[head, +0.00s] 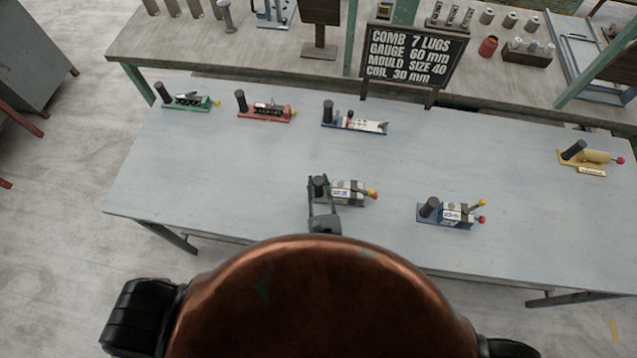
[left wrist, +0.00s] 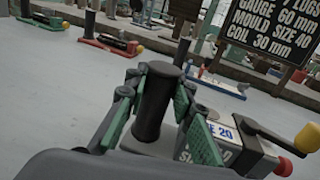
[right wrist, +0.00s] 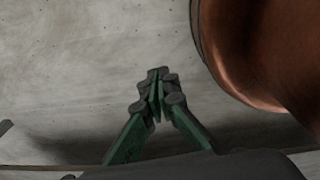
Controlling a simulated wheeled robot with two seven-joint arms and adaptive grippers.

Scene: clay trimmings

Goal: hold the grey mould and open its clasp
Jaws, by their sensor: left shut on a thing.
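The grey mould (head: 347,190) lies on the near middle of the table, with its black upright handle (left wrist: 155,105) at the left end. My left gripper (head: 318,184) is shut on that handle, its green-padded fingers on either side in the left wrist view. The mould's white label, partly hidden by a finger, shows a 20. At its right end the clasp has a dark lever with a yellow knob (left wrist: 308,138), above and beside a red knob (left wrist: 284,167). My right gripper (right wrist: 157,85) has its fingertips together, empty, over bare floor and away from the mould.
A blue mould (head: 452,214) lies to the right and a yellow one (head: 592,157) at the far right. Green (head: 188,104), red (head: 264,112) and another blue-based mould (head: 355,123) line the back. A sign (head: 414,55) reads mould size 40.

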